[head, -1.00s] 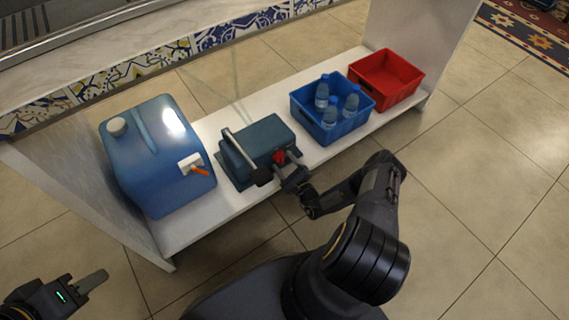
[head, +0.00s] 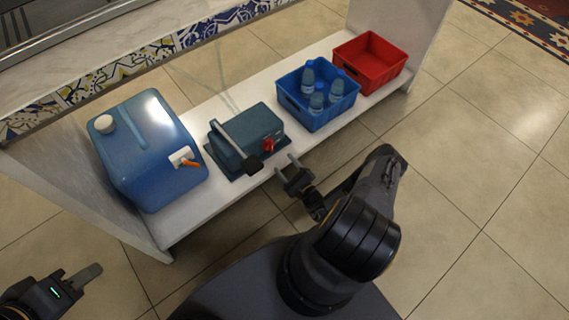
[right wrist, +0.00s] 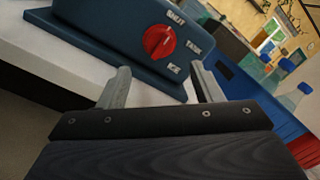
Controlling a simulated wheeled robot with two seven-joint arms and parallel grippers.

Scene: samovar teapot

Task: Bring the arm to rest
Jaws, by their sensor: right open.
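My right gripper (head: 286,168) is open and empty, in front of the low white shelf (head: 186,217), just off its front edge. In the right wrist view its two fingers (right wrist: 162,88) stand apart with nothing between them. Beyond them is a teal box-shaped device (head: 258,128) with a red knob (right wrist: 159,42) and printed labels including "SHUT", "TANK" and "ICE". The device has a grey lever bar with a black end. The gripper is apart from the knob. My left gripper (head: 78,280) is at the lower left over the floor, its jaw seen from the side.
A blue water tank (head: 150,150) with an orange-levered tap stands left on the shelf. A blue crate (head: 318,118) with several bottles and an empty red crate (head: 371,78) stand to the right. The shelf has upright side panels. The tiled floor at right is clear.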

